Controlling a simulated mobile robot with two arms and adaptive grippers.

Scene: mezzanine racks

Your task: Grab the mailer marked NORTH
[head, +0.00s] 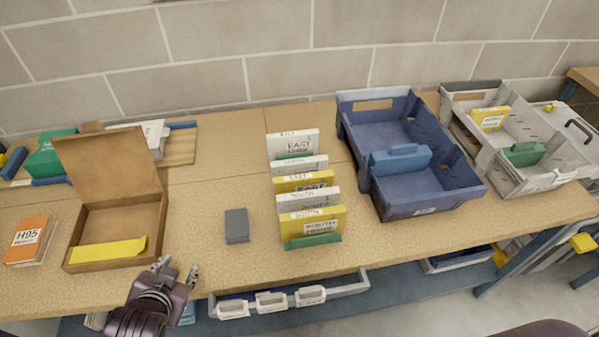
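Several flat mailers stand upright in a row in a green rack (318,241) at the middle of the table. The rear white mailer (291,141) appears to read EAST. A white mailer (300,164) and a yellow mailer (303,181) stand before it. Then come another white mailer (293,202) and a front yellow mailer (298,228), whose top edges seem to read SOUTH. I cannot make out NORTH on any of them. My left gripper (177,271) is open and empty at the table's front edge, left of the mailers and apart from them. My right gripper is out of view.
A grey block (237,226) lies between gripper and mailers. An open cardboard box (158,222) holds a yellow mailer (108,250); an orange H95 item (27,240) lies left. A blue crate (448,192) and a grey crate (555,178) stand right. A wall closes the back.

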